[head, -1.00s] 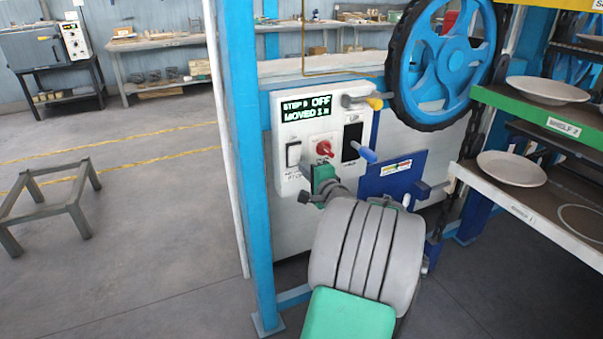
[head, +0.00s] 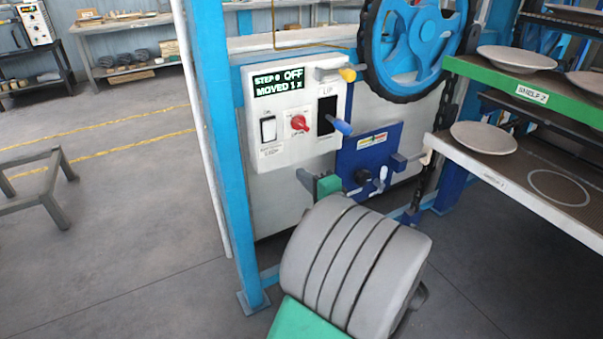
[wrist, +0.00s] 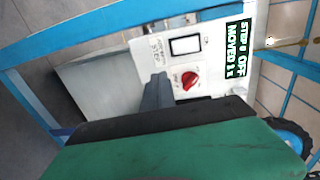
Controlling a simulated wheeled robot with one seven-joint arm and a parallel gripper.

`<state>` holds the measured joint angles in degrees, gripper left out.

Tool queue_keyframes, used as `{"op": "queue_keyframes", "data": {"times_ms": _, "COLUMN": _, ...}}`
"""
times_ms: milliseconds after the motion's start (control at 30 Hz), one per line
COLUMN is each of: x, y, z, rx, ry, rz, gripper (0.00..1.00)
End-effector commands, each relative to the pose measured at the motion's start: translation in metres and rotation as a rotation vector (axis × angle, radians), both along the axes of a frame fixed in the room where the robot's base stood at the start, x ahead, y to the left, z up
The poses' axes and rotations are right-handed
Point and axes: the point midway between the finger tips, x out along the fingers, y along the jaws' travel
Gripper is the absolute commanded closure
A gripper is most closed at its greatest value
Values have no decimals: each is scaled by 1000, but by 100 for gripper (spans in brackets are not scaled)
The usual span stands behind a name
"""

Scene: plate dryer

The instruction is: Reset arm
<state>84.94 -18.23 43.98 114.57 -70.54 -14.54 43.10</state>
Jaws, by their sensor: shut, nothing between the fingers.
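My gripper (head: 310,181) is shut and empty, partly hidden behind my grey arm link in the head view. It is just below the white control panel (head: 284,146) and apart from it as far as I can tell. In the wrist view the closed fingers (wrist: 157,93) point at the panel, beside its red knob (wrist: 189,80). The panel carries a display (head: 278,81) reading "OFF" and "MOVED 1 x", a white rocker switch (head: 268,129) and a red knob (head: 299,123). A lever with a blue grip (head: 341,126) and one with a yellow knob (head: 347,75) stick out.
A blue post (head: 217,150) stands left of the panel. A blue handwheel (head: 415,45) is above right. Shelves with white plates (head: 484,137) reach in from the right, close to my arm. Open floor (head: 110,220) lies left, with a low metal stand (head: 35,190).

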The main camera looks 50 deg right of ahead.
Motion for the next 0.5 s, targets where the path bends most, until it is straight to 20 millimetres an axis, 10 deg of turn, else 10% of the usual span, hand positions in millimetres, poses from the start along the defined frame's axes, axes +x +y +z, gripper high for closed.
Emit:
{"op": "queue_keyframes", "data": {"times_ms": 300, "x": 13, "y": 14, "z": 3, "rx": -26, "ry": 46, "rz": 46, "gripper": 100}}
{"op": "queue_keyframes", "data": {"times_ms": 500, "x": 76, "y": 134, "z": 7, "rx": -285, "ry": 411, "rz": 411, "gripper": 100}}
